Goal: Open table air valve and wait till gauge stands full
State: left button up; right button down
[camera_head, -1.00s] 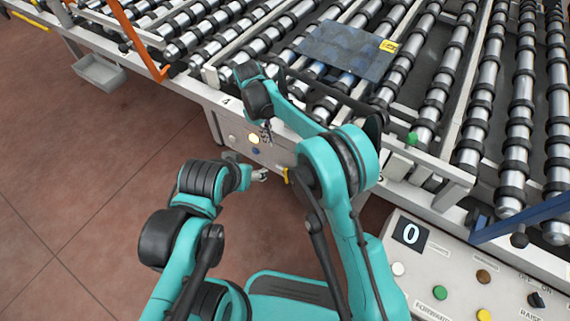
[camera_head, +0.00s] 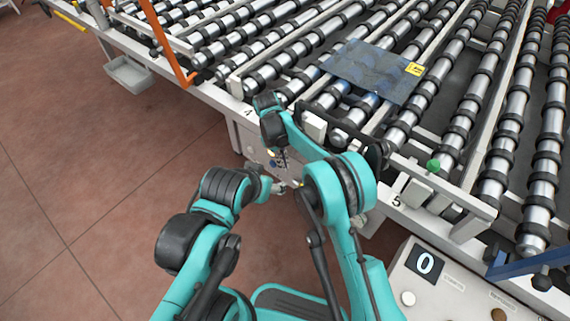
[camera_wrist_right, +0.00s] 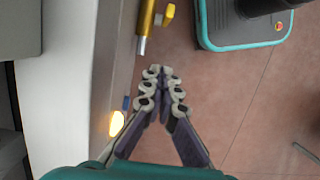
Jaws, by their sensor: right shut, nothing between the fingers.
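A yellow fitting (camera_wrist_right: 146,20) with a small yellow handle (camera_wrist_right: 167,14) and a metal end sits beside the cabinet side in the right wrist view. It looks like the table air valve. Whether it is open cannot be told. My right gripper (camera_head: 280,160) is at the cabinet front below the roller table. In the right wrist view its fingers (camera_wrist_right: 160,80) are closed together and empty, with the tips apart from the fitting. My left gripper (camera_head: 277,188) is close by, small and unclear. I cannot make out a gauge.
A lit amber lamp (camera_wrist_right: 117,122) is on the cabinet beside my right fingers. The roller table (camera_head: 235,88) carries a dark glass sheet (camera_head: 365,68). A control panel (camera_head: 440,290) showing 0 stands at lower right. Open floor (camera_head: 90,180) lies left.

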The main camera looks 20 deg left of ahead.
pick_arm(q)
notch_tip(320, 180, down, 3)
jog(key=b, duration=0.2)
jog(key=shift+f+b, duration=0.15)
jog(key=shift+b, duration=0.25)
pick_arm(e)
jog(key=s+d+f, duration=0.1)
jog(key=d+f, duration=0.4)
jog(key=f, duration=0.1)
jog(key=shift+s, duration=0.4)
jog(key=shift+d, duration=0.15)
pick_arm(q)
jog(key=shift+s+d, duration=0.1)
jog(key=shift+s, duration=0.45)
pick_arm(e)
jog(key=shift+s+d+y, duration=0.1)
jog(key=shift+d+y, duration=0.2)
jog(key=shift+y, duration=0.2)
